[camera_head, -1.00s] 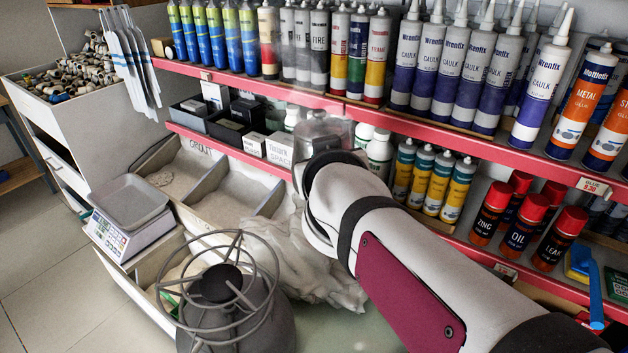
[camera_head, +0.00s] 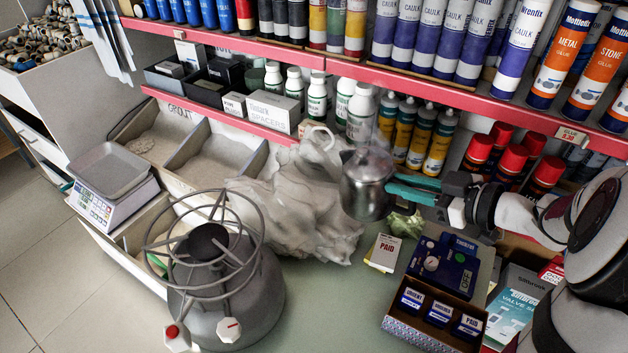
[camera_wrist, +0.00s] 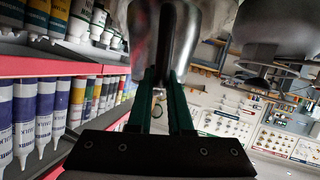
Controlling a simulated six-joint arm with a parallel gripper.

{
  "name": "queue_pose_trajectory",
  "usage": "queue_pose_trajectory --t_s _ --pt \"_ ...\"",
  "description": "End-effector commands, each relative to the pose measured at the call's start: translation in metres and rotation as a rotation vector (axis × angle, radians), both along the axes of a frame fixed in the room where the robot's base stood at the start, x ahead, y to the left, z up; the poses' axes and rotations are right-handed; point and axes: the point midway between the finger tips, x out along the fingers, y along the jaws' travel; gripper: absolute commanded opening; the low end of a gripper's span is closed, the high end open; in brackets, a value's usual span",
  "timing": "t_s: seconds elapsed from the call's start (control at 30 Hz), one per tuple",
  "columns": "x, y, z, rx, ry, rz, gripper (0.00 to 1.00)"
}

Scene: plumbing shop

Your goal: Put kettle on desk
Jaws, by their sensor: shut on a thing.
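The kettle (camera_head: 366,188) is a small shiny metal pot in the middle of the head view, roughly upright. My gripper (camera_head: 408,190), with teal fingers, reaches it from the right and is shut on its handle. In the wrist view the teal fingers (camera_wrist: 165,95) close on the dark handle (camera_wrist: 166,40), with the metal body partly hidden behind it. The desk (camera_head: 318,310) is the pale greenish surface below. The kettle seems to hang above its back part, beside a crumpled white bag (camera_head: 300,200); the gap below is hard to judge.
A grey gas burner (camera_head: 235,300) with a wire rack stands at the left. A box of stamps (camera_head: 435,315), a dark blue case (camera_head: 445,262) and a small card box (camera_head: 383,252) sit front right. Red-edged shelves (camera_head: 300,62) with tubes and bottles run behind. Desk is clear at centre front.

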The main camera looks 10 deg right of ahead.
Motion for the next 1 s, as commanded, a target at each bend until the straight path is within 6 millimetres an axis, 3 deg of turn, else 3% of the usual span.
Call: queue_pose_trajectory --t_s 0.1,0.23,0.4,0.6,0.8,1.0 --pt "-0.043 -0.018 -0.028 0.006 0.002 0.055 0.0" --pt "-0.099 -0.025 -0.054 0.007 -0.001 0.126 0.0" --pt "-0.172 -0.02 -0.076 0.005 -0.001 0.196 0.0" --pt "-0.232 -0.005 -0.087 0.005 -0.001 0.207 0.0" --pt "-0.255 0.006 -0.09 0.007 0.001 0.198 0.0" --pt "-0.23 0.019 -0.092 0.051 0.015 0.202 0.0"
